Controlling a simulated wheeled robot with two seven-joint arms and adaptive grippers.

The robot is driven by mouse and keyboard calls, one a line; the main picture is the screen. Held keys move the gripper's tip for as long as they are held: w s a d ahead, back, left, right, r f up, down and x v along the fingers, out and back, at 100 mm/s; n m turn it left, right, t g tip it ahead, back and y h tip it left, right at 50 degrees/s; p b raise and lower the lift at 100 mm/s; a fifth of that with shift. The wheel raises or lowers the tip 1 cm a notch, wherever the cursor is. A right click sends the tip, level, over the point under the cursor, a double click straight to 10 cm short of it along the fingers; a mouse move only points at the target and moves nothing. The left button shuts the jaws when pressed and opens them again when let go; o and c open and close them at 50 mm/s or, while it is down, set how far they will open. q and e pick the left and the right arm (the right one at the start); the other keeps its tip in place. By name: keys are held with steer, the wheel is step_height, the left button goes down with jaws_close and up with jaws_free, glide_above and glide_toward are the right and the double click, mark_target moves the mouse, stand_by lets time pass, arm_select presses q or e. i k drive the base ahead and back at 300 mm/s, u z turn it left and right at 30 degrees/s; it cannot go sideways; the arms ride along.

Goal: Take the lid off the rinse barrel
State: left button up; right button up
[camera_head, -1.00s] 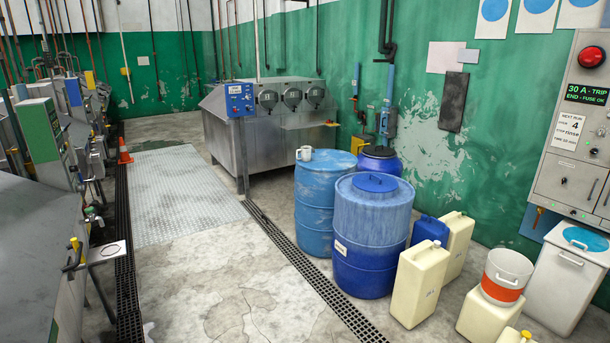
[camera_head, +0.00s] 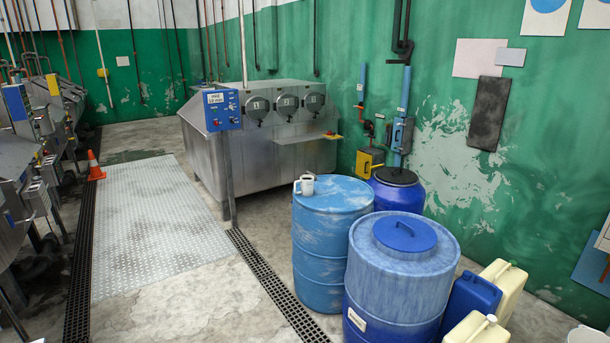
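Three blue barrels stand together right of centre; I cannot tell from their markings which is the rinse barrel. The front barrel (camera_head: 395,300) is dark blue with a paler, frosted top, and a round blue lid with a raised handle (camera_head: 404,236) sits on it. A white label is on its side. The lighter blue barrel (camera_head: 322,250) beside it has a closed top with a white mug (camera_head: 305,184) on it. A dark blue barrel (camera_head: 396,194) with a black-rimmed top stands behind, partly hidden. Neither of my grippers is in view.
Jerrycans, blue (camera_head: 470,306) and cream (camera_head: 505,286), crowd the front barrel's right side. A floor drain grate (camera_head: 265,285) runs along the barrels' left. A steel dye machine (camera_head: 275,130) stands behind. The metal floor plate (camera_head: 150,220) is clear; an orange cone (camera_head: 94,166) stands left of it.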

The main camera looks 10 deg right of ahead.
mark_target(400, 234)
steer(key=i, duration=3.25)
steer(key=z, duration=1.25)
steer(key=i, duration=0.15)
steer(key=z, duration=0.05)
